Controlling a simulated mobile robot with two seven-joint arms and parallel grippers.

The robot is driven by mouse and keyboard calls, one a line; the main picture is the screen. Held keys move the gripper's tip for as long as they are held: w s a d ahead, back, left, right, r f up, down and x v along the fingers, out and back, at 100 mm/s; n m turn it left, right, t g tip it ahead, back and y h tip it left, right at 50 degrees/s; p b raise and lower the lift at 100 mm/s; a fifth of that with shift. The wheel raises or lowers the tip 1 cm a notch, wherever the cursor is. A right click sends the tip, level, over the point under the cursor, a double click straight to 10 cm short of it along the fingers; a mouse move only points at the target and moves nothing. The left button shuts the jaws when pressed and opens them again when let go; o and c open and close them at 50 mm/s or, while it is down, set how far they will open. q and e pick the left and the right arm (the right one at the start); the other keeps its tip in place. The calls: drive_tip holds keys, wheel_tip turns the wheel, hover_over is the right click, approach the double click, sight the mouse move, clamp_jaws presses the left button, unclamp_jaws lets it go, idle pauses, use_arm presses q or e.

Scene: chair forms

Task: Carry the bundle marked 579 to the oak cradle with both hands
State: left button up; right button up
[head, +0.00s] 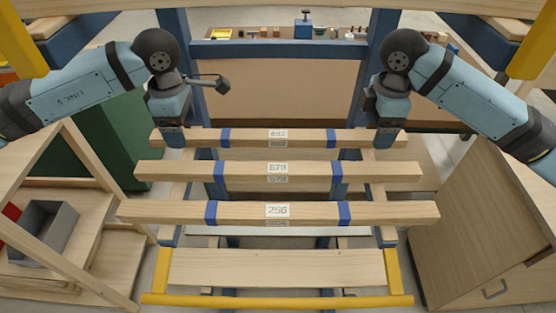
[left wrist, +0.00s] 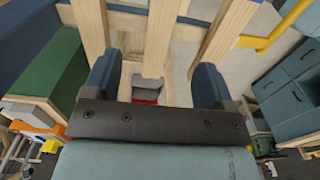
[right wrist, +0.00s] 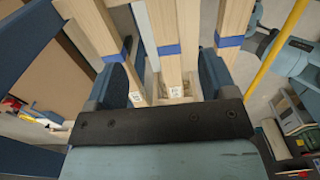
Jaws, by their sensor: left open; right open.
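Three wooden bundles with blue bands lie level across a rack, one behind another. The middle bundle (head: 300,171) has a label that looks like 578 or 579; its last digit is unclear. The far bundle (head: 300,138) seems to read 692, and the near bundle (head: 380,211) reads 256. My left gripper (head: 172,137) and right gripper (head: 391,134) are open and empty, above the left and right ends of the bundles. In each wrist view the middle of three timbers shows between the fingers, seemingly below them. I cannot tell which structure is the oak cradle.
A wooden board (head: 275,268) and yellow rail (head: 275,300) are at the front. A wooden shelf with a grey bin (head: 44,232) stands left, a wooden cabinet (head: 480,230) right. A back shelf holds small tools (head: 303,28). Blue posts rise behind the bundles.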

sight(194, 166)
use_arm(q)
drive_tip(key=f, duration=1.3)
drive_tip(key=shift+s+f, duration=0.25)
drive_tip(key=shift+f, duration=0.1)
use_arm(e)
drive_tip(key=f, duration=1.3)
drive_tip(key=shift+s+f, duration=0.25)
drive_tip(key=shift+f, duration=0.1)
use_arm(q)
clamp_jaws()
use_arm(e)
drive_tip(key=shift+r, duration=0.1)
clamp_jaws()
